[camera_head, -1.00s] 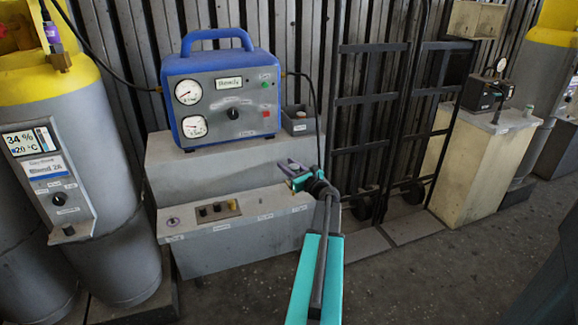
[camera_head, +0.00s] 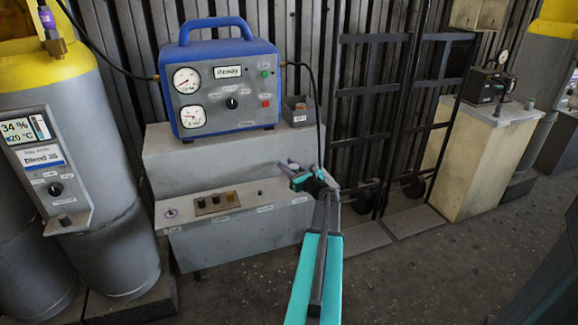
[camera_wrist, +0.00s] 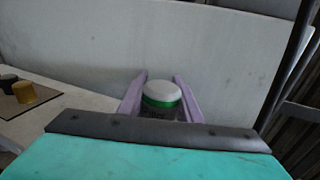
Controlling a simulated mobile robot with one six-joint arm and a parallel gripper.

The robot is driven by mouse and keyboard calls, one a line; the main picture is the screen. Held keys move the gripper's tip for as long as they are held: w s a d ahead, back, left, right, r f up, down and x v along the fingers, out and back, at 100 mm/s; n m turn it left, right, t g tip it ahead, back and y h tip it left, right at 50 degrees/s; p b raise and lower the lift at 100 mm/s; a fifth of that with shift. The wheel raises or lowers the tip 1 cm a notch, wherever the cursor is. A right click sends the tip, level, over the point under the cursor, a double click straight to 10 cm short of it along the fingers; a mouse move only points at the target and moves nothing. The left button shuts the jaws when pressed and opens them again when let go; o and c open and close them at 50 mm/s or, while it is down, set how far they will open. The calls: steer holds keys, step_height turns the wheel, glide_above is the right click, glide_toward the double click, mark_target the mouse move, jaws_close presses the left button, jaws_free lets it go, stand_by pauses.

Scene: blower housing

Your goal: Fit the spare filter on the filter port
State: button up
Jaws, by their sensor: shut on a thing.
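My gripper (camera_head: 291,170) hangs in front of the grey stepped bench, over its lower step. In the wrist view my purple fingers (camera_wrist: 160,98) are shut on a short cylinder (camera_wrist: 161,96) with a white top and green band, likely the spare filter. Its lower part shows dark and partly hidden. In the head view it is too small to make out.
A blue machine with gauges (camera_head: 225,85) stands on the bench's upper step (camera_head: 205,148), beside a small grey box (camera_head: 300,112). Grey-yellow tanks (camera_head: 80,160) stand left. A black hand-truck frame (camera_head: 375,100) and cream cabinet (camera_head: 478,150) stand right. The floor (camera_head: 430,280) in front is open.

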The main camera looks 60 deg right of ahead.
steer(key=shift+f+b, duration=0.8)
steer(key=shift+f, duration=0.55)
stand_by(0.3)
steer(key=o, duration=1.2)
steer(key=shift+o, duration=0.2)
steer(key=p+v, duration=0.1)
steer(key=v, duration=1.2)
steer(key=shift+s+a, duration=0.25)
steer(key=shift+s, duration=0.1)
